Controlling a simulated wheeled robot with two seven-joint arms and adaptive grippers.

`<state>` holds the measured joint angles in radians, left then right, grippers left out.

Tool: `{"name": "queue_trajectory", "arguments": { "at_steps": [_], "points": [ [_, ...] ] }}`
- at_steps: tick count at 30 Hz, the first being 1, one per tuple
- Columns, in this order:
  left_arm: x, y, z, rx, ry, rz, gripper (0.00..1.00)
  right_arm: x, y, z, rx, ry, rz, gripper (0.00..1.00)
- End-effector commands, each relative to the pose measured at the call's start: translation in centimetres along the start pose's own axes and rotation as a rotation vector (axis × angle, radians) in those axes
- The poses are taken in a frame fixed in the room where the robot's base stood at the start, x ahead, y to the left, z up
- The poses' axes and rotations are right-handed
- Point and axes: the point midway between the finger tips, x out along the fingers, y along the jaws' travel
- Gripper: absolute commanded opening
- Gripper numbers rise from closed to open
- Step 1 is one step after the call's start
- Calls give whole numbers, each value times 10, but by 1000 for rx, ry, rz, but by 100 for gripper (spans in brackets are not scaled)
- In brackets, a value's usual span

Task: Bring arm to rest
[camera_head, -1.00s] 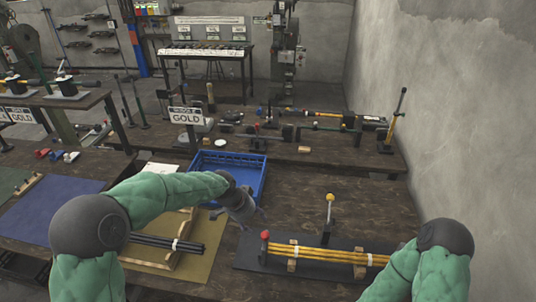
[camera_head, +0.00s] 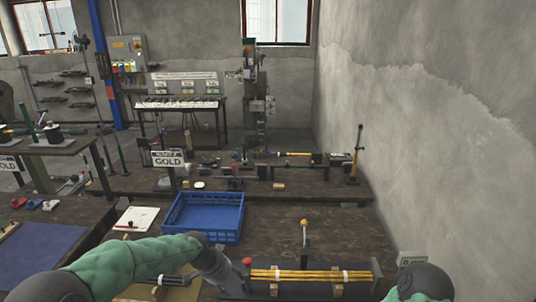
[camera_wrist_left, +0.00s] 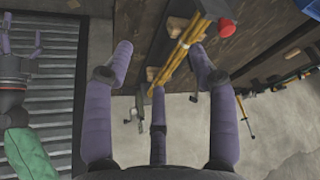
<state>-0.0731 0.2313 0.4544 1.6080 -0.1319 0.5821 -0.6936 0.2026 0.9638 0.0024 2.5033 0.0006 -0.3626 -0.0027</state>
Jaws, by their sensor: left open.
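My left arm reaches in from the lower left in the head view, and its gripper (camera_head: 213,268) is beside the left end of the fixture with yellow rods (camera_head: 310,275). In the left wrist view my left gripper (camera_wrist_left: 160,70) has its purple fingers spread, with nothing held between them. The yellow rods (camera_wrist_left: 180,50) and a red knob (camera_wrist_left: 227,27) show beyond the fingers. Another gripper, apparently my right one (camera_wrist_left: 20,45), is partly cut off at the left wrist view's left edge.
A blue crate (camera_head: 205,218) stands on the table behind my left gripper. A white sheet (camera_head: 136,219) lies left of it. An upright lever (camera_head: 304,232) rises behind the rods. The table right of the crate is mostly clear. A grey wall (camera_head: 430,130) bounds the right side.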

Motion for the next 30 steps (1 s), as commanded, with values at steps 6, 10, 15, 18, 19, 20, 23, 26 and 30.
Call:
{"name": "queue_trajectory", "arguments": {
  "at_steps": [6,10,15,18,19,20,23,26,30],
  "points": [
    [30,8,18,-64,-11,19,58,4,2,0,0,0,0,86],
    [51,16,32,-114,-18,32,58,8,3,-1,0,1,0,86],
    [85,30,57,-207,-32,54,58,13,4,0,0,0,0,86],
    [110,43,78,-277,-44,69,58,17,6,0,0,0,0,86],
    [118,48,85,-302,-49,73,58,18,6,-1,0,0,0,86],
    [127,53,93,-328,-55,79,58,20,7,-1,0,0,0,86],
    [160,77,128,-444,-79,101,58,26,9,-1,0,0,0,86],
    [195,110,172,-593,-113,121,58,35,12,-1,0,0,0,86],
    [226,159,229,-803,-161,134,58,45,16,-2,0,0,0,86]
  ]
}}
